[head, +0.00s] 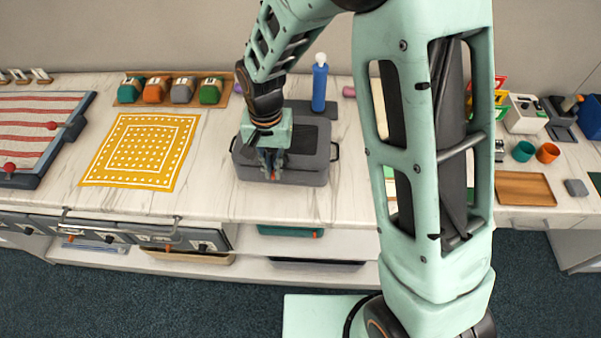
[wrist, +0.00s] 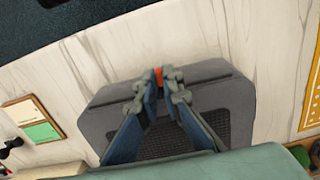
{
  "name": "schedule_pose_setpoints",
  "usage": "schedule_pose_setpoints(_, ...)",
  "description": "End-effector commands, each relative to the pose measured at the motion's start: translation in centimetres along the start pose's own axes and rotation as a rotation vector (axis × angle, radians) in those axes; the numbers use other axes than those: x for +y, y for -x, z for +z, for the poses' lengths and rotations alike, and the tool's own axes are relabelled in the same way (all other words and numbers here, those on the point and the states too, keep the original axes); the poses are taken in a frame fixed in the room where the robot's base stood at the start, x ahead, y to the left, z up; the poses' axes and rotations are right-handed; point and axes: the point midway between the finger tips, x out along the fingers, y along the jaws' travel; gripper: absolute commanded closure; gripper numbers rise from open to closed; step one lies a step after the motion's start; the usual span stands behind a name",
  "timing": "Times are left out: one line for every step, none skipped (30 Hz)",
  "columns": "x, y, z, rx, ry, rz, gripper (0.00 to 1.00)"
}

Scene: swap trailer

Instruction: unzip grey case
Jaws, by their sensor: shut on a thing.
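The grey case (head: 308,163) lies on the marble counter in the head view, with a black handle loop at each side and a dark mesh panel on top. It also shows in the wrist view (wrist: 232,97). My gripper (head: 273,176) is over the case's front edge. In the wrist view my gripper (wrist: 158,80) is shut on a small orange-red zip pull (wrist: 158,74) at the edge of the case. The fingers hide most of the pull. I cannot tell how far the zip is open.
A blue bottle (head: 319,85) stands behind the case. A yellow patterned cloth (head: 143,150) lies to the left, before a wooden tray of several coloured containers (head: 129,93). The counter in front of the case is clear. My arm hides some counter on the right.

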Motion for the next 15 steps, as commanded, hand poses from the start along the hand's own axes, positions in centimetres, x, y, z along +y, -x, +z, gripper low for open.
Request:
schedule_pose_setpoints(-1.5,-0.3,-0.1,0.003,0.006,-0.002,1.00)
schedule_pose_setpoints(-2.3,-0.2,0.0,0.003,0.006,-0.002,1.00)
schedule_pose_setpoints(-3.2,-0.2,-0.1,0.003,0.005,-0.002,1.00)
schedule_pose_setpoints(-3.8,-0.2,0.0,0.003,0.006,-0.002,1.00)
schedule_pose_setpoints(-4.4,-0.2,-0.1,0.002,0.004,-0.002,1.00)
schedule_pose_setpoints(-5.2,-0.2,0.0,0.001,0.004,-0.001,1.00)
schedule_pose_setpoints(-5.7,-0.1,-0.1,0.002,0.004,-0.002,1.00)
schedule_pose_setpoints(-6.1,-0.1,-0.1,0.002,0.002,-0.002,1.00)
schedule_pose_setpoints(-6.7,-0.1,0.0,0.002,0.003,-0.001,1.00)
schedule_pose_setpoints(-7.0,-0.1,0.0,0.002,0.003,-0.001,1.00)
schedule_pose_setpoints(-7.3,-0.1,0.0,0.001,0.002,-0.001,1.00)
schedule_pose_setpoints(-7.6,-0.1,-0.1,0.001,0.001,-0.001,1.00)
schedule_pose_setpoints(-7.8,0.0,-0.1,0.002,0.000,-0.001,1.00)
schedule_pose_setpoints(-8.0,0.0,-0.1,0.002,0.000,-0.001,1.00)
schedule_pose_setpoints(-8.2,0.0,-0.1,0.001,0.000,-0.001,1.00)
